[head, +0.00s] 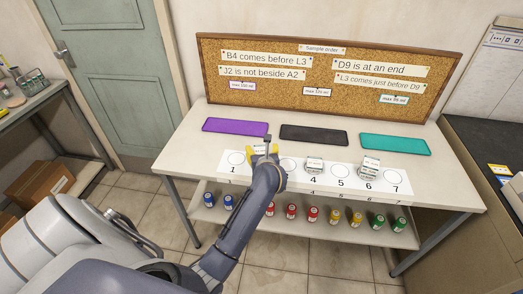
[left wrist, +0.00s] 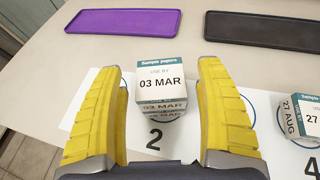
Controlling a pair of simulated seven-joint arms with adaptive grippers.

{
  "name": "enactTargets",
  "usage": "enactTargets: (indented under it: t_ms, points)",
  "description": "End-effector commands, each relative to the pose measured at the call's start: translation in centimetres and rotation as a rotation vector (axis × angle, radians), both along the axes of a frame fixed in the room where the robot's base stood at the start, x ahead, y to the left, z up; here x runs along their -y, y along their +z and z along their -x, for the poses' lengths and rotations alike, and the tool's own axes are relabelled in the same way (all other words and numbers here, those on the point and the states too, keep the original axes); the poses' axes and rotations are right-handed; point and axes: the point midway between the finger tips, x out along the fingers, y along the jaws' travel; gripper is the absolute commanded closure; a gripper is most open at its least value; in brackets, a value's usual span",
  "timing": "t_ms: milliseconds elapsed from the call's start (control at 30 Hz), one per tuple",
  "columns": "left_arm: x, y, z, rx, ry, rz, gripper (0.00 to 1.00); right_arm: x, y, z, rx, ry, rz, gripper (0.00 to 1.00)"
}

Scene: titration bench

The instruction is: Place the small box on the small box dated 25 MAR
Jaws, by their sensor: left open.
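In the head view this box (head: 261,149) is partly hidden by my left gripper. My left gripper (head: 259,153) is open, with its yellow fingers on either side of the box and gaps between. A second small box (left wrist: 303,116), marked 27 AUG, stands by number 4; it also shows in the head view (head: 313,165). A third small box (head: 369,168) stands by number 6; its date is too small to read.
Purple (head: 235,127), black (head: 313,135) and teal (head: 394,144) trays lie behind the strip (head: 328,184). A corkboard (head: 322,75) with notes stands at the table's back. Several coloured bottles stand on the lower shelf (head: 290,227). Circles 1, 5 and 7 look empty.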

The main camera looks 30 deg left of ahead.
Motion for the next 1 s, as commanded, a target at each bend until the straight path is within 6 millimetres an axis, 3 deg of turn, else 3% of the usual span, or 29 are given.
enactTargets:
  t_ms: [500, 1000]
  points:
    - [4.8, 3.2, 6.2, 0.001, 0.000, 0.002, 0.28, 0.0, 0.0, 0.0, 0.000, 0.000, 0.000, 0.56]
    - [5.9, 3.9, 7.5, 0.001, 0.000, 0.001, 0.28, 0.0, 0.0, 0.0, 0.000, 0.000, 0.000, 0.56]
